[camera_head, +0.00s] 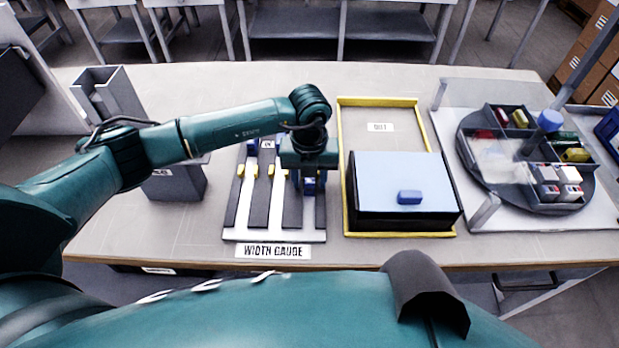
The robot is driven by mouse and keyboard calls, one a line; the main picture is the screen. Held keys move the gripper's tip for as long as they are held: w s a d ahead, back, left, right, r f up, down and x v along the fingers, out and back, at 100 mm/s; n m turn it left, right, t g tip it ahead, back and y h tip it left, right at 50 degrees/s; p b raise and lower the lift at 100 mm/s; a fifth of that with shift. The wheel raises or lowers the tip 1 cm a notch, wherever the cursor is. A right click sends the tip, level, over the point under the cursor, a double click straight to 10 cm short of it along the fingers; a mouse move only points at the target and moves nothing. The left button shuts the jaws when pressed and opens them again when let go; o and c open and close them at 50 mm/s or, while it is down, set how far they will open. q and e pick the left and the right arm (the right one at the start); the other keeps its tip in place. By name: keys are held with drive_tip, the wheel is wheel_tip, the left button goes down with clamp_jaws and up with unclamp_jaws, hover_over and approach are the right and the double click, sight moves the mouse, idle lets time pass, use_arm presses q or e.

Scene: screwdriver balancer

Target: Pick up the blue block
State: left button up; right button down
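The width gauge (280,236) is a board with light and dark lanes at the middle of the table. A blue block (310,187) shows in its right lane, right below my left gripper (309,178). The wrist hides the upper part of that block and most of the fingers. I cannot tell whether the fingers are open or closed on it, or whether they touch it. Another small blue piece (252,148) is at the gauge's far left end. My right gripper is not in view.
A yellow-edged area labelled OUT (380,127) lies to the right. In it stands a black box (402,221) with a pale blue lid carrying a blue knob (409,197). Farther right is a round divided tray (470,166). A grey bin (176,184) stands left.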

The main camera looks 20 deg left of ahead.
use_arm(q)
clamp_jaws()
drive_tip(key=shift+r, duration=0.2)
